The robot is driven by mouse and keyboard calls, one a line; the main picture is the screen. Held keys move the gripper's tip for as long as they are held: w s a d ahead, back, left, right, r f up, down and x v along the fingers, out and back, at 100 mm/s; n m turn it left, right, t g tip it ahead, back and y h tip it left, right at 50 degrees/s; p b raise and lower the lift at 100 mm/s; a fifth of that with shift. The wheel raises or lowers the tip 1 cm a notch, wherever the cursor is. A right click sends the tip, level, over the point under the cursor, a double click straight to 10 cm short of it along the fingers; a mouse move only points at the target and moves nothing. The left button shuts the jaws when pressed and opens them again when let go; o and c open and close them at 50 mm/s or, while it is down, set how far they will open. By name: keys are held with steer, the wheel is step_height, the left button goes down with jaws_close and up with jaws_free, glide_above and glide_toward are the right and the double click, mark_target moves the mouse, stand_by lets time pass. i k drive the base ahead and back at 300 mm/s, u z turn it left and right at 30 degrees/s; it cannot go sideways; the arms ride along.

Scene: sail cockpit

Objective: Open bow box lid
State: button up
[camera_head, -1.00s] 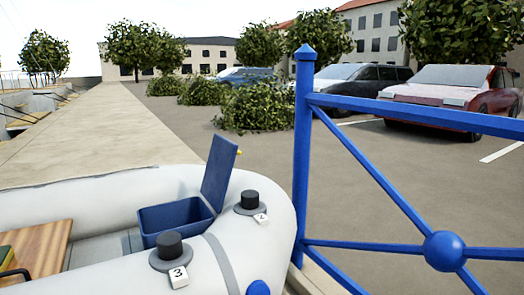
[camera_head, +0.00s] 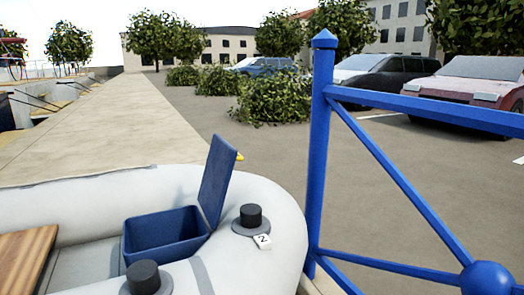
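The blue bow box (camera_head: 160,240) sits inside the bow of a grey inflatable boat. Its lid (camera_head: 218,182) stands up, a little past upright, hinged at the box's right side. A small yellow piece (camera_head: 239,157) shows at the lid's right edge near the top. The box's interior is visible from above and looks empty. My gripper is not in this view, so its state and place cannot be seen.
Black-capped valves (camera_head: 251,216) and (camera_head: 143,278) stand on the boat's tube (camera_head: 280,210), one tagged 2. A wooden board (camera_head: 25,255) lies at left. A blue railing (camera_head: 320,150) rises at right. Beyond lie pavement, bushes (camera_head: 272,98) and parked cars (camera_head: 470,90).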

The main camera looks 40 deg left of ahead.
mark_target(222, 156)
steer(key=i, duration=0.35)
steer(key=u, duration=2.85)
